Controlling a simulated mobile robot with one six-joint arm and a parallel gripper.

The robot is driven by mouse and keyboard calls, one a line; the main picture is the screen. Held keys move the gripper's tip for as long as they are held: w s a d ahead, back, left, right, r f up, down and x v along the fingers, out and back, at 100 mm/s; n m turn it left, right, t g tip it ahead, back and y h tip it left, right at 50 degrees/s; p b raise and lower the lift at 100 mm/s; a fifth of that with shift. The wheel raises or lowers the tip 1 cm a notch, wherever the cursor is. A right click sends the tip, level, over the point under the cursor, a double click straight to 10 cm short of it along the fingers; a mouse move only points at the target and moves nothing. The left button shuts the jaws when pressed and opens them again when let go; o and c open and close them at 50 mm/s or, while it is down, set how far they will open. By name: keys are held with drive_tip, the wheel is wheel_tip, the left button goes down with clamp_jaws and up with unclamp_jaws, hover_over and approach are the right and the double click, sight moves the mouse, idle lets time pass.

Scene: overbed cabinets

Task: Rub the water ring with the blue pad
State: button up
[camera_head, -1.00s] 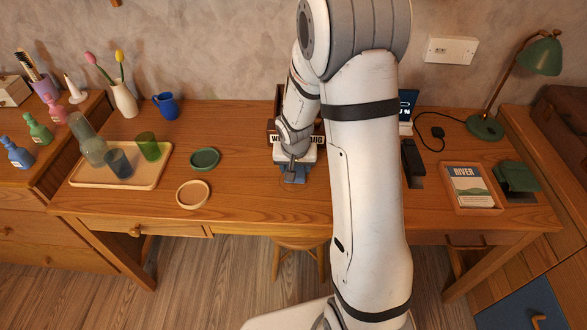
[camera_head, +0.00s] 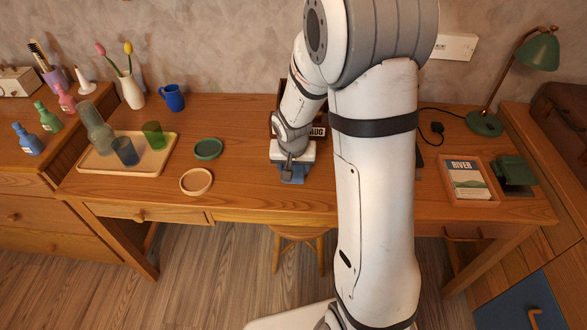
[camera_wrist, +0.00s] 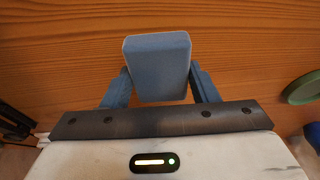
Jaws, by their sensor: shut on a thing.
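The blue pad (camera_wrist: 157,66) is a small block held between the two blue fingers of my gripper (camera_wrist: 160,88). In the head view my gripper (camera_head: 291,165) is over the middle of the wooden desk (camera_head: 245,190), and a little of the blue pad (camera_head: 290,177) shows below it. I cannot tell whether the pad touches the desktop. I can make out no water ring in either view; my arm hides part of the desk.
Left of my gripper are a green dish (camera_head: 208,149), a tan dish (camera_head: 196,181) and a tray (camera_head: 100,168) with glassware. A box with a book (camera_head: 467,179) and a green lamp (camera_head: 485,124) stand on the right. Bare desktop lies in front of the dishes.

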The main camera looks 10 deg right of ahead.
sight(293, 168)
drive_tip(key=shift+r+p, duration=1.3)
drive_tip(key=shift+r, duration=1.05)
